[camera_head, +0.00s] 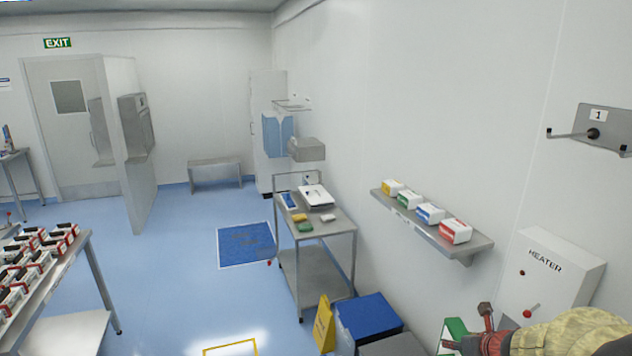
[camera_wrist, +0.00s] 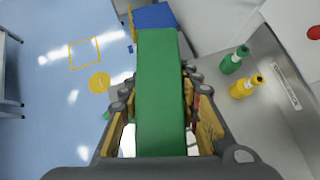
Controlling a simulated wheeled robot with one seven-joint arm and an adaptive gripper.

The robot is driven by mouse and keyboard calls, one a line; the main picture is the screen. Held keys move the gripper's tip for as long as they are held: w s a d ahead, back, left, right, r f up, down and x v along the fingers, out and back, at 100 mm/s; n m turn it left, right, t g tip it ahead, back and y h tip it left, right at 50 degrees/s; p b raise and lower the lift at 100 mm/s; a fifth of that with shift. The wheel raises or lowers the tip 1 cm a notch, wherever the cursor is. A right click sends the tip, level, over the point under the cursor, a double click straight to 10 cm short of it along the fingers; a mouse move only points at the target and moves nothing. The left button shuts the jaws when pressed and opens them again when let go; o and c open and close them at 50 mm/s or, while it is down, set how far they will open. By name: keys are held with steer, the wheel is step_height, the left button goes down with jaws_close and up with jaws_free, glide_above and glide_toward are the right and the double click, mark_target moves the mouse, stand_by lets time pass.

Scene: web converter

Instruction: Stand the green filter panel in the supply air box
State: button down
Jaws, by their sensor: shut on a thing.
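The green filter panel (camera_wrist: 160,90) is a long flat green piece. My gripper (camera_wrist: 158,105) is shut on it, with fingers on both sides, in the wrist view. In the head view a green and white part of the panel (camera_head: 454,335) shows at the bottom edge, beside my gripper (camera_head: 485,338). The panel is held above the floor; its lower end is hidden by my gripper. I cannot make out a box marked as supply air in either view.
A white HEATER box (camera_head: 550,268) is on the right wall. A shelf (camera_head: 432,236) holds several small boxes. A blue bin (camera_head: 368,318) and yellow sign (camera_head: 324,325) stand below.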

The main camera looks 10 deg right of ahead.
steer(key=w+a+f+n+y+b, duration=0.15)
steer(key=w+a+f+b, duration=0.3)
steer(key=a, duration=0.55)
steer(key=w+a+f+n+y+b, duration=0.15)
steer(key=w+a+f+b, duration=0.3)
steer(key=a, duration=0.55)
steer(key=w+a+f+n+y+b, duration=0.1)
steer(key=w+a+f+n+b, duration=0.3)
steer(key=a, duration=0.7)
step_height(320, 180, down, 12)
steer(key=s+m+h, duration=0.2)
steer(key=m, duration=0.2)
steer(key=shift+s+m, duration=0.2)
steer(key=shift+m, duration=0.1)
